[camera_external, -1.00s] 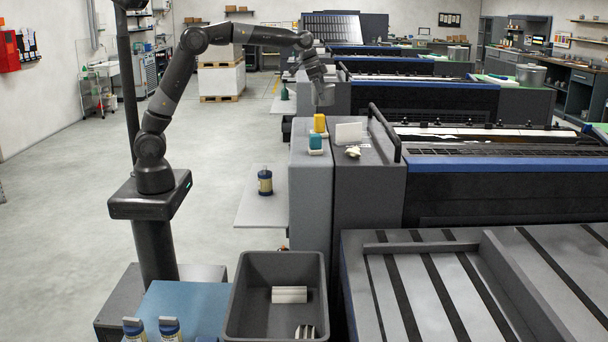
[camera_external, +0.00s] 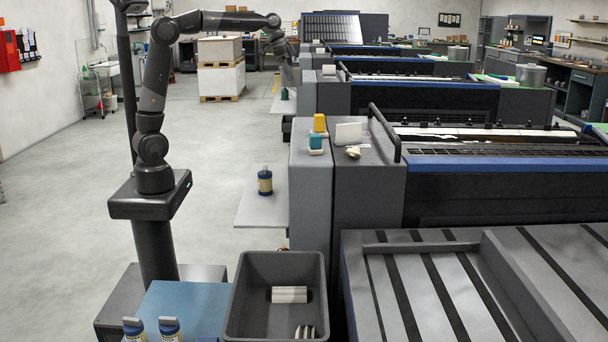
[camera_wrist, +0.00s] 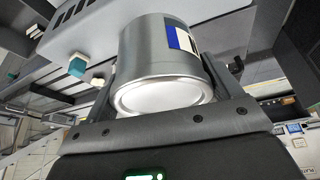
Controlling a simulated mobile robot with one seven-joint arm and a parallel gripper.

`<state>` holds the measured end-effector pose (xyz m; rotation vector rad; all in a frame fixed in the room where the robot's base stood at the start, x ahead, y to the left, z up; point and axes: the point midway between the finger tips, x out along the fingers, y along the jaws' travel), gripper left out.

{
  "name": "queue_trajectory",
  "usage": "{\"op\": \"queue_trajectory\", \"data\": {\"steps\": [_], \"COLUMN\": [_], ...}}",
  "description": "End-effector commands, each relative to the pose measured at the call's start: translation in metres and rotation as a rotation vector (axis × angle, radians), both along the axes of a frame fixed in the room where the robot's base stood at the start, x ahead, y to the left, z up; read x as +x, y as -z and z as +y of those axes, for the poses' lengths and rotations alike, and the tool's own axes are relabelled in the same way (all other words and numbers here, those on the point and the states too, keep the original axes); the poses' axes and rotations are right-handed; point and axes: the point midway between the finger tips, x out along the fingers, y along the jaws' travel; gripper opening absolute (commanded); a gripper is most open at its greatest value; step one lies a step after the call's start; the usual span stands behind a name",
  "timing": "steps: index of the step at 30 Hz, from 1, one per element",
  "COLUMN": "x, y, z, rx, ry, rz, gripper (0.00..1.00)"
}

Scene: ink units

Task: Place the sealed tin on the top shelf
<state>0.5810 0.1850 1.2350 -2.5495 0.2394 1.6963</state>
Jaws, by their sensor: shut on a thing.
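A grey metal tin with a blue and white label (camera_wrist: 165,62) fills the middle of the wrist view, its flat end facing the camera. My gripper (camera_external: 287,62) is shut on it, with a finger on each side. In the external view the tin (camera_external: 291,76) is small and hangs below the gripper, held in the air near the left ends of the ink units. I cannot tell which surface is the top shelf. A side ledge (camera_external: 250,215) on the near unit carries a dark bottle (camera_external: 265,182).
A dark bin (camera_external: 240,300) stands in front. A handrail (camera_external: 384,130) rises from the unit. Floor at left is clear.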

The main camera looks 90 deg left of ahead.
Motion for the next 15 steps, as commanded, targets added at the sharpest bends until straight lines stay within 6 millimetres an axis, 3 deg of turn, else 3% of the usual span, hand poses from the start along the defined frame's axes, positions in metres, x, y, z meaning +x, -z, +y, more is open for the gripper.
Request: {"op": "queue_trajectory", "data": {"steps": [1, 6, 14, 15], "x": [-0.018, -0.060, -0.104, -0.101], "y": [-0.001, 0.004, 0.016, 0.030], "z": [0.002, 0.001, -0.005, -0.005], "rx": [0.004, 0.012, 0.028, 0.025], "ry": [-0.007, -0.008, -0.016, -0.013], "rz": [0.000, 0.008, 0.027, 0.030], "gripper": [0.44, 0.44, 0.44, 0.44]}}
